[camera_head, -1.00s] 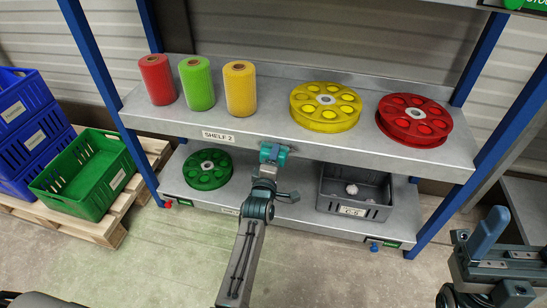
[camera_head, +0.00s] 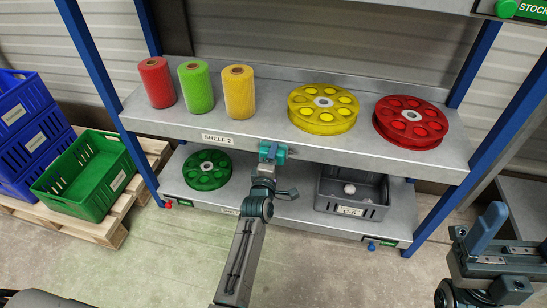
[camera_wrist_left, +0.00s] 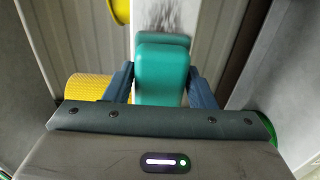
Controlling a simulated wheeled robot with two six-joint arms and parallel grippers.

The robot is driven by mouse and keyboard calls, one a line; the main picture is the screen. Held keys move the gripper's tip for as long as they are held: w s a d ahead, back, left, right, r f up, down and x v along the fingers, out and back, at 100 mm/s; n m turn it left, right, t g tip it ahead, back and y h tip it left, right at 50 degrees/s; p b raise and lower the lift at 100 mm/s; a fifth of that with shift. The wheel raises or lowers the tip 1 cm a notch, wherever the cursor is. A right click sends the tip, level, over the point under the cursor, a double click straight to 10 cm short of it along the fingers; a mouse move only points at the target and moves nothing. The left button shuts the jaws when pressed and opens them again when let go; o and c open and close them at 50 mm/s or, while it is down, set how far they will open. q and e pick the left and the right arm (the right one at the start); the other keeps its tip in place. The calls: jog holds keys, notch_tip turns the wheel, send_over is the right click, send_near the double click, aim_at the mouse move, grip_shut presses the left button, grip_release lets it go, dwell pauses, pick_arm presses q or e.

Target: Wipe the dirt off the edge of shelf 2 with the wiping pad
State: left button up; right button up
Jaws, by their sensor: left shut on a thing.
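Shelf 2 (camera_head: 270,120) is a grey metal shelf with a "SHELF 2" label (camera_head: 219,139) on its front edge. My left gripper (camera_head: 268,158) is shut on the teal wiping pad (camera_head: 276,150), which is at this front edge, right of the label. In the left wrist view the pad (camera_wrist_left: 161,70) sits between both fingers, over the pale edge strip. A dark smear of dirt (camera_wrist_left: 172,14) shows on the strip just beyond the pad. Whether the pad presses on the edge is hard to tell. My right gripper (camera_head: 487,232) is at the lower right, away from the shelf; its opening does not show.
On shelf 2 stand red (camera_head: 157,83), green (camera_head: 196,86) and yellow (camera_head: 239,92) spools, a yellow reel (camera_head: 323,107) and a red reel (camera_head: 410,122). Below are a green reel (camera_head: 208,170) and grey crate (camera_head: 352,195). Blue posts (camera_head: 95,70) flank the shelf.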

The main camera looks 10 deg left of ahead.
pick_arm(q)
jog(key=shift+a, duration=1.45)
jog(key=shift+w+a, duration=0.2)
jog(key=shift+a, duration=3.2)
jog(key=shift+s, duration=0.1)
send_near(247, 143)
jog(key=shift+f+p, duration=0.2)
jog(key=shift+p, duration=0.25)
